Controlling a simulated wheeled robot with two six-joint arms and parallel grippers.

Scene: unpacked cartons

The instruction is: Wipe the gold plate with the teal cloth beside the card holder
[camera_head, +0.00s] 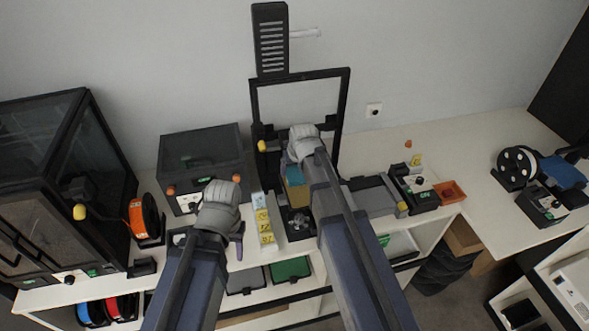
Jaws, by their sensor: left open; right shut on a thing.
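The gold plate (297,196) lies on the bed of the black open-frame printer in the middle of the camera_head view. The teal cloth (294,172) is over the plate's far part; I cannot tell whether it touches. My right gripper (298,163) is at the cloth and shut on it, its fingers mostly hidden by my wrist. A narrow white holder with yellow cards (264,222), which looks like the card holder, stands just left of the plate. My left gripper (236,240) is open and apart from these, left of the holder, partly hidden by its own arm.
The printer frame (345,110) rises around my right wrist. A dark glass-topped box (205,150) stands behind my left gripper. A large black enclosure (60,190) is at far left. A grey machine (372,196) and an orange tray (449,192) are at right.

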